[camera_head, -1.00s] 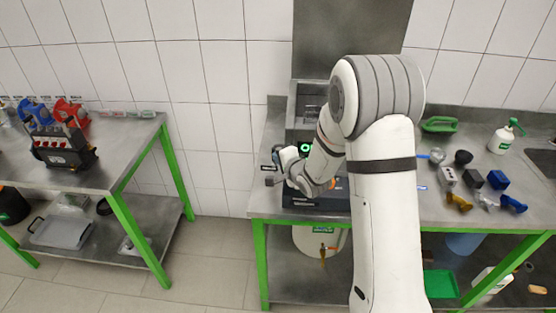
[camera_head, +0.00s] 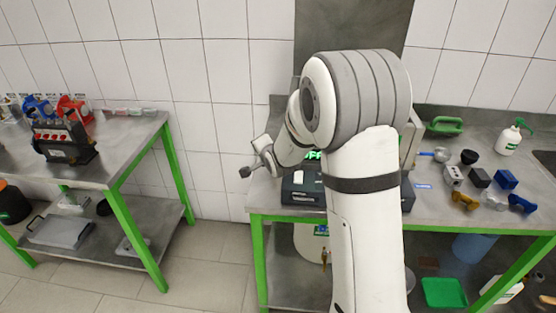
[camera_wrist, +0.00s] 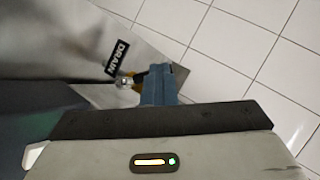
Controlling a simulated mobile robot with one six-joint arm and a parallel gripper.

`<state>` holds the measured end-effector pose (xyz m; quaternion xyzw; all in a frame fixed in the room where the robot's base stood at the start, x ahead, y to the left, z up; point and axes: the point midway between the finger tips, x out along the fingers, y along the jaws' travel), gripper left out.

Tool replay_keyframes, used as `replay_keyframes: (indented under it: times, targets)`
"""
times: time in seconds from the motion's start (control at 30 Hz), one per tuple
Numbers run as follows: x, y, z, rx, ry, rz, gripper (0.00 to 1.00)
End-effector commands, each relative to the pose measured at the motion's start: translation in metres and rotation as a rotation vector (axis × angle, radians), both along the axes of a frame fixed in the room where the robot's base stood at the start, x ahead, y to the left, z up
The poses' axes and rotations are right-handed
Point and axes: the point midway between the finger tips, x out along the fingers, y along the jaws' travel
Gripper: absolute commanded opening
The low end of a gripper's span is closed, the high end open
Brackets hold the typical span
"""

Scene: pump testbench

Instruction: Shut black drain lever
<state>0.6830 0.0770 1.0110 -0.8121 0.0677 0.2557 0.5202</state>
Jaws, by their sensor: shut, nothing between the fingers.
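In the wrist view, a black label reading DRAIN (camera_wrist: 117,57) is on the grey metal surface. A small metal valve fitting (camera_wrist: 126,83) shows just below it. A dark lever piece (camera_wrist: 138,77) with a bit of yellow beside it seems to sit at the fitting, mostly hidden behind my fingers. My gripper (camera_wrist: 158,84) is shut and empty, its blue-grey fingers right beside the fitting; I cannot tell whether they touch. In the head view my gripper (camera_head: 245,171) is at the left end of the right bench. The lever cannot be made out there.
A dark unit with a green OFF display (camera_head: 313,155) stands on the right bench, partly behind my arm. Several blocks and fittings (camera_head: 479,178) lie to the right, with a spray bottle (camera_head: 509,139). A gap of floor separates the left bench (camera_head: 130,150).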

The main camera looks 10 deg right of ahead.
Motion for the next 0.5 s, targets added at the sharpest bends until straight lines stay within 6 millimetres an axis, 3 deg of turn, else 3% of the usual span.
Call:
replay_keyframes:
  times: [0.5]
  targets:
    - [0.008, 0.015, -0.022, 0.002, -0.005, -0.012, 0.00]
